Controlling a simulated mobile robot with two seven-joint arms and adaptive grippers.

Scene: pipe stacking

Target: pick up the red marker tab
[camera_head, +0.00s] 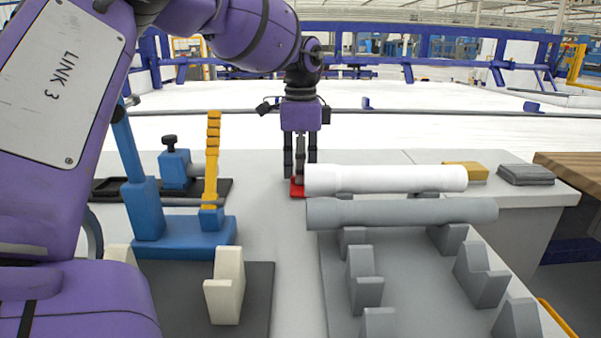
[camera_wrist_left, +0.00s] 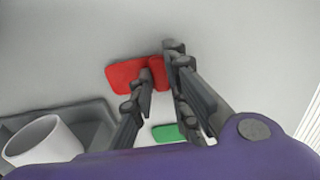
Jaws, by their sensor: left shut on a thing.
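The red marker tab (camera_head: 296,189) is a small flat red plate, low over the grey table just left of the white pipe's end. In the left wrist view the red tab (camera_wrist_left: 125,76) shows a raised red grip between the fingertips. My left gripper (camera_head: 300,174) points straight down at it, its fingers closed on that grip. I cannot tell whether the tab touches the table. A green tab (camera_wrist_left: 168,132) shows between the fingers in the wrist view. My right gripper is not in view.
A white pipe (camera_head: 390,179) and a grey pipe (camera_head: 400,212) lie to the right on a grey rack (camera_head: 365,280). A blue clamp stand (camera_head: 148,205) with a yellow upright stands left. A yellow block (camera_head: 465,171) and dark grey block (camera_head: 525,175) sit back right.

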